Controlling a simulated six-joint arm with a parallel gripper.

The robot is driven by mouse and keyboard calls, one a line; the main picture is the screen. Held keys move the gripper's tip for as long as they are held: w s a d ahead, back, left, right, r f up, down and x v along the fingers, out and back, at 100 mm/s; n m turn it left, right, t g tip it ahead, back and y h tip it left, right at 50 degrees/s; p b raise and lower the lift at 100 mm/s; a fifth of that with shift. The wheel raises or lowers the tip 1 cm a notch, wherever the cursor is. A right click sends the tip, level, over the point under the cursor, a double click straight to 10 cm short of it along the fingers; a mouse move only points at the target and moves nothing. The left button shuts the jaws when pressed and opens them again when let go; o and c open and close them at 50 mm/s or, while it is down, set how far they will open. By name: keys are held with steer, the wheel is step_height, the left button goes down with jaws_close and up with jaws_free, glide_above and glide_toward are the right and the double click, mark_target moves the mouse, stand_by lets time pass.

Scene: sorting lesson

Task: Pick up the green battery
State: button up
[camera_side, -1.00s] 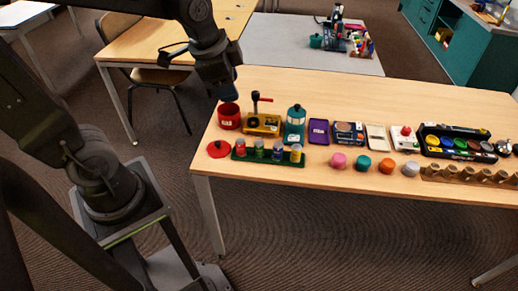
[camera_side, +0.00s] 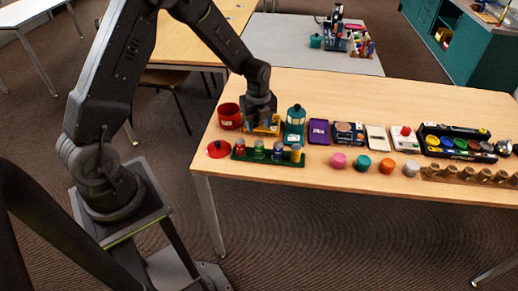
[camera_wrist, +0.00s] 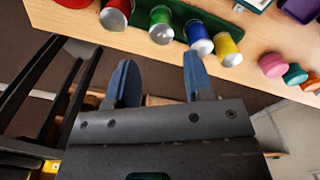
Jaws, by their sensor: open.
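The green battery (camera_side: 259,149) stands upright in a dark green tray (camera_side: 268,159) near the left end of the table, between a red battery (camera_side: 240,147) and a blue one (camera_side: 278,151). A yellow battery (camera_side: 296,153) stands at the tray's right end. In the wrist view the green battery (camera_wrist: 160,24) shows its silver end beyond the gap between my fingers. My gripper (camera_wrist: 157,68) is open and empty. In the side view my gripper (camera_side: 260,115) is above and behind the tray, apart from the batteries, and partly hides a yellow device (camera_side: 264,128).
A red pot (camera_side: 229,117) and a teal lantern (camera_side: 295,121) flank the yellow device. A red lid (camera_side: 219,149) lies left of the tray. Colored knobs, such as a pink one (camera_side: 338,160), sit to the right. The table's front edge is close to the tray.

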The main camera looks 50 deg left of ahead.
mark_target(259, 149)
steer(key=f, duration=1.1)
steer(key=shift+d, duration=0.2)
steer(key=shift+r, duration=0.1)
steer(key=c, duration=0.7)
